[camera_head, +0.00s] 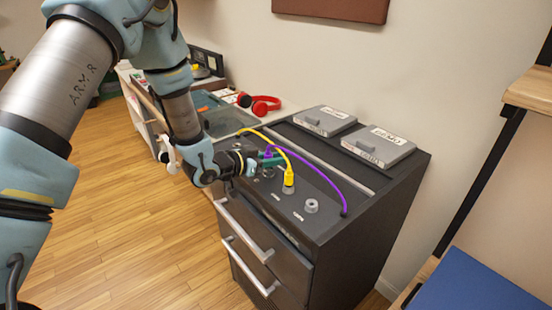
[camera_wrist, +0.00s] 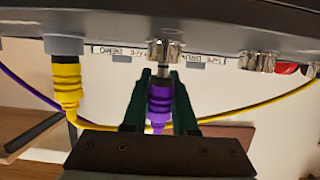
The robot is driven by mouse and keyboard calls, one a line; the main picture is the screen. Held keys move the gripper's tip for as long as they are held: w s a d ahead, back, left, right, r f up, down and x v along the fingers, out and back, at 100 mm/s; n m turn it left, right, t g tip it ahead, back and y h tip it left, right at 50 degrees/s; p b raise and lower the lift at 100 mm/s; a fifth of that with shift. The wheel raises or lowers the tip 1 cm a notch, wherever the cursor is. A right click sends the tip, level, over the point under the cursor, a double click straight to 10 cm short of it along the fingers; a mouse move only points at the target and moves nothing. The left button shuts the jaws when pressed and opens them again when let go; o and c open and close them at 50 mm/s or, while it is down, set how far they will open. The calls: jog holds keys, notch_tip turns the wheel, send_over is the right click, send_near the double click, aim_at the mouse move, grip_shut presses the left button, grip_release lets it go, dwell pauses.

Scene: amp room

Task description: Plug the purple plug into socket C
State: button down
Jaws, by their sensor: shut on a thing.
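The purple plug (camera_wrist: 158,102) is between the green fingers of my gripper (camera_wrist: 159,92), which is shut on it. In the wrist view its metal tip points at a silver socket (camera_wrist: 164,49) and lies at or very near its mouth; I cannot tell whether it is inside. In the head view my gripper (camera_head: 268,160) is over the cabinet top, left of the yellow plug, and mostly hides the purple plug (camera_head: 268,153). The purple cable (camera_head: 318,178) arches right to the cabinet top. No socket letter is readable, so I cannot tell which is C.
A yellow plug (camera_head: 289,181) sits in a neighbouring socket, its cable (camera_head: 262,136) arching close by my gripper. A free socket (camera_head: 311,206) is at the near right. Two grey boxes (camera_head: 378,146) stand at the cabinet's back. Red headphones (camera_head: 262,104) lie on the desk behind.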

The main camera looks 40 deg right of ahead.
jog(key=shift+f+b, duration=0.45)
jog(key=shift+f, duration=0.1)
jog(key=c, duration=0.6)
grip_release()
jog(key=shift+a, duration=0.1)
jog(key=b+v, duration=0.3)
jog(key=v, duration=0.7)
jog(key=shift+a+r, duration=0.15)
jog(key=shift+a, duration=0.1)
jog(key=shift+w, duration=0.1)
